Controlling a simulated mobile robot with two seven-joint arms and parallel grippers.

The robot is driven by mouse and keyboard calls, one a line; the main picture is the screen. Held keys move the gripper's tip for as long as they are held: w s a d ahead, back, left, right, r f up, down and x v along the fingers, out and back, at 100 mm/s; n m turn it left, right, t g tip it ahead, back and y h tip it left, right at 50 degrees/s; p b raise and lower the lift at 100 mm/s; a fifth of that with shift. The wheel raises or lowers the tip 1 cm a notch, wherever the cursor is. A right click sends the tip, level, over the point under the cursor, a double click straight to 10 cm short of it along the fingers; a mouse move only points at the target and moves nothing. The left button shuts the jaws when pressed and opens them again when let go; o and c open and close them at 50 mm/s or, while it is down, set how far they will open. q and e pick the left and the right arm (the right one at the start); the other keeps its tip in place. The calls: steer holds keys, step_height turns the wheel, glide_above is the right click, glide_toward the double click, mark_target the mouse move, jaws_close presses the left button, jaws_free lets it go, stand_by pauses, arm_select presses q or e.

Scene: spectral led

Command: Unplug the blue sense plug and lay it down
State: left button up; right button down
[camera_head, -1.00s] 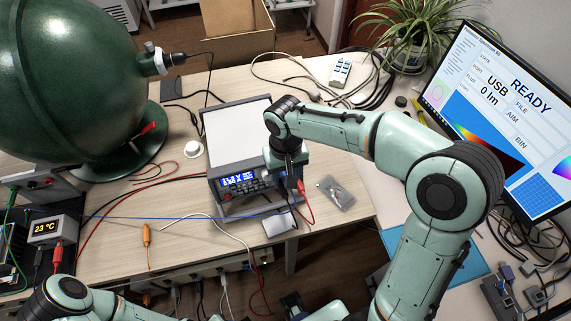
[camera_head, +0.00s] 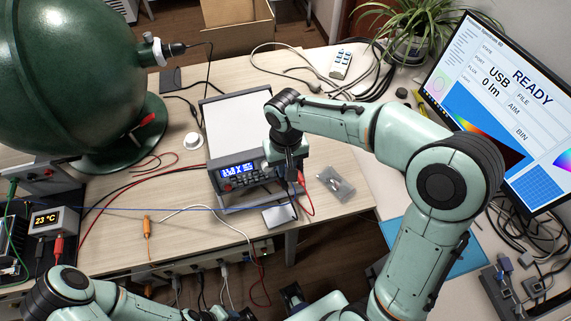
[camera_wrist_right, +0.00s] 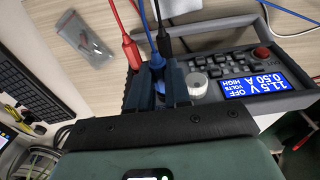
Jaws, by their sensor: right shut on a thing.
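The bench power supply (camera_head: 236,125) stands on the table with its lit display facing the front edge. My right gripper (camera_head: 290,174) is at the right end of its front panel. In the right wrist view the gripper's fingers (camera_wrist_right: 172,88) are shut on the blue sense plug (camera_wrist_right: 157,62), whose blue lead runs up and away. The fingers hide the plug's lower end, so I cannot tell whether it sits in its socket. A red plug (camera_wrist_right: 132,52) and a black plug (camera_wrist_right: 163,44) are close beside it. My left arm shows at the lower left; its gripper is out of view.
A clear bag (camera_head: 336,184) lies right of the supply, and a small pale box (camera_head: 280,215) lies in front. A blue lead crosses the table leftward to the 23 °C unit (camera_head: 54,221). An orange probe (camera_head: 147,227) lies near the front edge.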

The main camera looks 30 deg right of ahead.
steer(key=shift+s, duration=0.25)
steer(key=shift+s+a+r+b, duration=0.15)
steer(key=shift+s+b, duration=0.05)
steer(key=shift+s, duration=0.4)
steer(key=shift+s+a+r+b, duration=0.1)
steer(key=shift+s+r+b, duration=0.1)
steer(key=shift+s, duration=0.35)
steer(key=shift+s+a, duration=0.1)
steer(key=shift+s, duration=0.45)
steer(key=shift+w, duration=0.1)
